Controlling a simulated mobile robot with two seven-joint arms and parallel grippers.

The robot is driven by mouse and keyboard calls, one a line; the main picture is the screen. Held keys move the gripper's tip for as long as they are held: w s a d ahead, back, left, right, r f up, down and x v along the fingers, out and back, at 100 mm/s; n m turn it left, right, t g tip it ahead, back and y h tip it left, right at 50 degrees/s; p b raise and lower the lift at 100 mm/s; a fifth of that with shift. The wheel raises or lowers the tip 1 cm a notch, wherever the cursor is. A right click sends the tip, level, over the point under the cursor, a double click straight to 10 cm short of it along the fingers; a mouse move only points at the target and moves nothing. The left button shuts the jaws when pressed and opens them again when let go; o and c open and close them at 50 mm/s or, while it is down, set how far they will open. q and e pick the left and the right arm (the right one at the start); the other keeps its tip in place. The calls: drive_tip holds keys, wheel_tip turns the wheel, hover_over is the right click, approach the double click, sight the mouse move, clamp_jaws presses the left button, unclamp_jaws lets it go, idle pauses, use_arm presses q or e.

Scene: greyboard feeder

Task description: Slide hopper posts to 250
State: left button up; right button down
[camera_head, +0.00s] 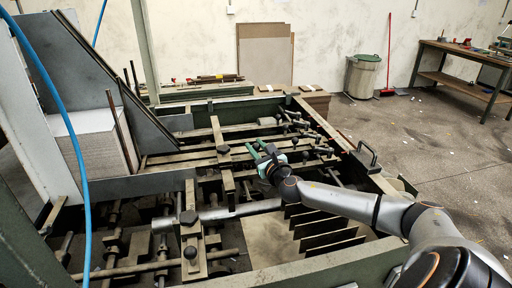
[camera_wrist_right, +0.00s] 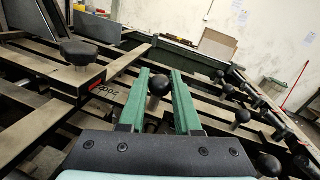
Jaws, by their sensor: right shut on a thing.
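My right gripper (camera_head: 262,149) reaches over the machine bed from the right, its green fingers pointing away from me. In the right wrist view the fingers (camera_wrist_right: 168,88) stand on either side of a dark ball knob (camera_wrist_right: 159,85), and the gripper is shut on it. A red mark and white digits (camera_wrist_right: 103,91) show beside the bar, too small to read surely. Thin upright posts (camera_head: 119,128) stand by the paper stack (camera_head: 100,140). My left gripper is out of view.
Several ball-headed levers (camera_wrist_right: 240,118) line the right side of the bed. Dark slanted plates (camera_head: 325,229) lie under my right arm. The green frame (camera_head: 320,263) and a raised handle (camera_head: 367,154) bound the bed. A blue hose (camera_head: 72,130) hangs at the left.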

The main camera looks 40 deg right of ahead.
idle(0.3)
drive_tip(key=d, duration=0.1)
drive_tip(key=s+d, duration=0.1)
drive_tip(key=shift+s+d+b, duration=0.3)
drive_tip(key=shift+d+b, duration=0.1)
drive_tip(key=c, duration=0.6)
unclamp_jaws()
drive_tip(key=shift+a, duration=0.1)
